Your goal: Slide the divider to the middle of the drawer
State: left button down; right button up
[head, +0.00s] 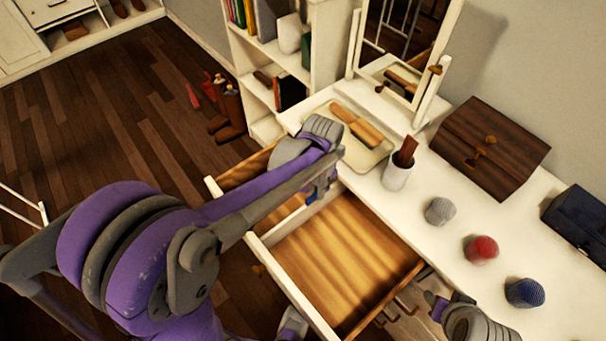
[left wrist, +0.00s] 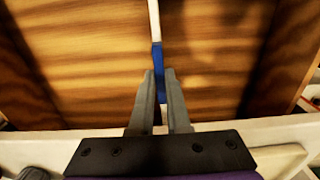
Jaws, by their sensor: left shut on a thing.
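The drawer (head: 290,287) is pulled out of the white dressing table, with a bare wooden floor inside. The divider (head: 294,222) is a thin white strip with a blue section, running front to back in the drawer. In the left wrist view the divider (left wrist: 153,20) stands roughly midway between the drawer's side walls. My left gripper (head: 317,192) is over the drawer, shut on the divider's blue section; its fingers (left wrist: 159,75) lie on either side of it. My right gripper (head: 434,302) is beside the drawer's right side, and its jaws are unclear.
On the tabletop are a tray (head: 340,162) with a brush, a white cup (head: 397,174), a grey ball (head: 439,211), a red ball (head: 481,249), a blue ball (head: 525,292) and a wooden box (head: 490,147). A mirror stands behind. Boots (head: 228,113) stand on the floor.

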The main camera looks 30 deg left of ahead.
pick_arm(q)
jog(key=d, duration=0.1)
jog(key=s+d, duration=0.1)
jog(key=d, duration=0.1)
jog(key=s+d, duration=0.1)
jog(key=d, duration=0.1)
jog(key=c, duration=0.9)
grip_release()
notch_tip(320, 180, up, 11)
jog(key=shift+f+p, duration=0.1)
jog(key=shift+p, duration=0.5)
jog(key=shift+s, duration=0.1)
